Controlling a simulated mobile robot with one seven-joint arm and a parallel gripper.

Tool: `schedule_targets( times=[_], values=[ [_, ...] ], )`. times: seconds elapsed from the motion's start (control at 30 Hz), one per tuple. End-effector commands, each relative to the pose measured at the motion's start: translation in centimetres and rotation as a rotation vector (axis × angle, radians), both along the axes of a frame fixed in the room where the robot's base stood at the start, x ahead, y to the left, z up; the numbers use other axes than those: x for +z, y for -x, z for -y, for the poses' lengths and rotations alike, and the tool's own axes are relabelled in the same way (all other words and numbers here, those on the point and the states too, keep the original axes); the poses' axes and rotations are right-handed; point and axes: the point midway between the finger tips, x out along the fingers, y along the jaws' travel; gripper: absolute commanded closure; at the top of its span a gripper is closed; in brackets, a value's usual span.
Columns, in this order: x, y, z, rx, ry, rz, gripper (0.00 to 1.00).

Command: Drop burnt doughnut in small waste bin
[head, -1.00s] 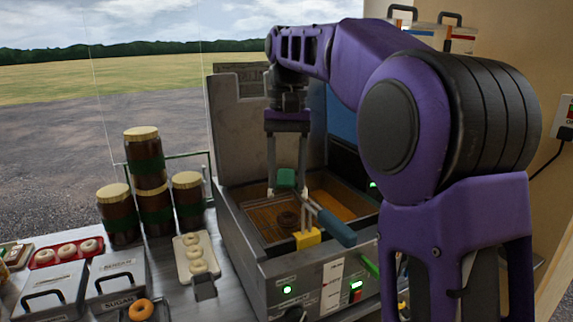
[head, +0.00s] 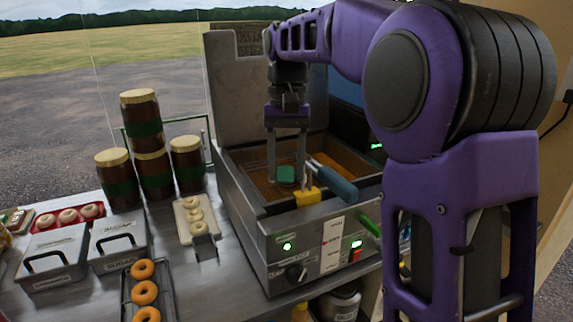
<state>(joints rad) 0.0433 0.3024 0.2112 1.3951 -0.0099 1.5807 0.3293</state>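My gripper (head: 287,178) points down into the fryer (head: 240,222) with a finger on each side of a small green block (head: 287,173). What the block belongs to is not clear. A dark patch lies just under it in the brown oil, and I cannot make out a burnt doughnut there now.
A teal handle (head: 337,186) angles over a yellow rest (head: 306,197) beside my gripper. Stacked jars (head: 148,150), sugar boxes (head: 118,242), a rack of doughnuts (head: 145,292) and a pale tray (head: 197,220) stand to the left.

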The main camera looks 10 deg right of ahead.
Motion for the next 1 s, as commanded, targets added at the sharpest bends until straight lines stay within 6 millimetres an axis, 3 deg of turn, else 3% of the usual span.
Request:
schedule_targets(
  times=[0.03,0.3,0.33,0.53,1.0],
  values=[
    [0.0,0.0,0.0,0.0,0.0,0.0,0.49],
    [0.0,0.0,0.0,0.0,0.0,0.0,0.98],
    [0.0,0.0,0.0,0.0,0.0,0.0,1.0],
    [0.6,0.0,0.0,0.0,0.0,0.0,1.0],
    [4.7,-0.1,0.0,0.0,0.0,0.002,1.0]
  ],
)
